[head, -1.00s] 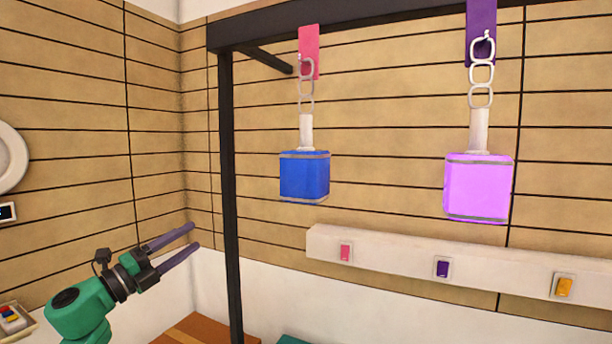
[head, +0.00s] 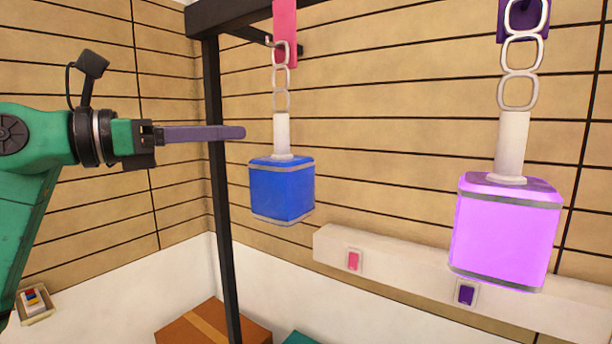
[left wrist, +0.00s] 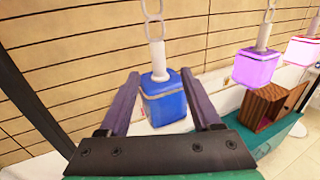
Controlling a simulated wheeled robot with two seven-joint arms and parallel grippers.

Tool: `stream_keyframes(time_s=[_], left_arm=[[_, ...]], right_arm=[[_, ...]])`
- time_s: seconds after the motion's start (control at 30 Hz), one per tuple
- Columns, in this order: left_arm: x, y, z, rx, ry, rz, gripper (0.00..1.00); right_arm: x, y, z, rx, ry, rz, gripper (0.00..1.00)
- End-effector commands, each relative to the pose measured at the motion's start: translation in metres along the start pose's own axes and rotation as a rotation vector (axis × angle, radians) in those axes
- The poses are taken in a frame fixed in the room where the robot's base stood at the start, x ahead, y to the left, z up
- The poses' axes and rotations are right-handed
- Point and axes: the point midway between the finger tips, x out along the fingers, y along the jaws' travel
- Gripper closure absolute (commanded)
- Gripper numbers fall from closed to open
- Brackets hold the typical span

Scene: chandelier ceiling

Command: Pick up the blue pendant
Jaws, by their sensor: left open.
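The blue pendant (head: 282,190) is a blue cube with silver bands and a white stem (head: 282,134). It hangs from a chain (head: 280,75) on a pink tag (head: 285,32). My left gripper (head: 243,133) reaches in from the left in the head view, its purple fingers pointing right, level with the stem and a little left of it. In the left wrist view, the blue pendant (left wrist: 165,103) shows between and beyond the two open fingers (left wrist: 158,82), with its stem rising above. The gripper holds nothing. My right gripper is not in view.
A glowing purple pendant (head: 506,232) hangs to the right on its own chain. A black frame post (head: 221,190) stands behind my left fingers. A white wall rail (head: 400,272) carries coloured switches. A brown box (head: 205,325) is low down; a wooden crate (left wrist: 265,105) shows in the wrist view.

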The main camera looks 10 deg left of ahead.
Motion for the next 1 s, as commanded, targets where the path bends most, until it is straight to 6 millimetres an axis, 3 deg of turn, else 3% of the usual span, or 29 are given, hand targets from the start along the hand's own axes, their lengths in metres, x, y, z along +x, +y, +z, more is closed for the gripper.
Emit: stream_keyframes(time_s=[0.03, 0.23, 0.37, 0.53, 0.63, 0.83, 1.0], left_arm=[[0.014, -0.001, 0.008, -0.002, 0.001, -0.006, 0.35], [0.061, -0.001, 0.007, -0.004, 0.000, -0.005, 0.35], [0.077, 0.000, 0.006, -0.005, 0.000, -0.004, 0.35], [0.110, 0.003, 0.009, -0.006, -0.001, -0.005, 0.35], [0.121, 0.004, 0.005, -0.006, -0.002, -0.003, 0.35], [0.122, 0.004, 0.001, -0.004, -0.002, -0.001, 0.35], [0.122, 0.004, 0.001, -0.004, -0.002, -0.002, 1.00]], right_arm=[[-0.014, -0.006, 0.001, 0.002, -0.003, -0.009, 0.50], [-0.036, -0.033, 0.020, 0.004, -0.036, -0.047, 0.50], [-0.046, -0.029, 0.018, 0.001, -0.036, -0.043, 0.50], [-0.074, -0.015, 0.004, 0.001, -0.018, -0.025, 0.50], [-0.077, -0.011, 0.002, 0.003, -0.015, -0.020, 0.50], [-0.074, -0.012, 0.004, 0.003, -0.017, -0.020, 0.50], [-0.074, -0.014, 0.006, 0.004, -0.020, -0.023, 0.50]])
